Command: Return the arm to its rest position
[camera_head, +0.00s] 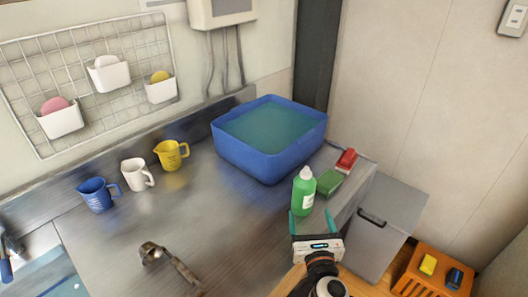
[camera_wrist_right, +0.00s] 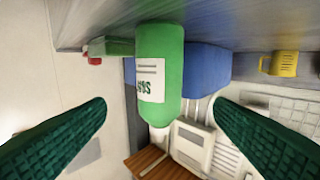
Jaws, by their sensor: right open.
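My right gripper (camera_head: 312,222) is in the head view at the lower right, over the front edge of the steel counter. Its two green fingers are spread apart with nothing held. A green bottle (camera_head: 303,193) with a white cap stands upright on the counter just beyond the fingertips. In the right wrist view the bottle (camera_wrist_right: 160,75) appears upside down, ahead and between the spread fingers (camera_wrist_right: 160,125), with clear gaps on both sides. My left gripper is not in view.
A blue basin (camera_head: 262,165) of water stands behind the bottle. Blue, white and yellow cups (camera_head: 171,155) stand at left. An orange crate (camera_head: 425,264) is at lower right.

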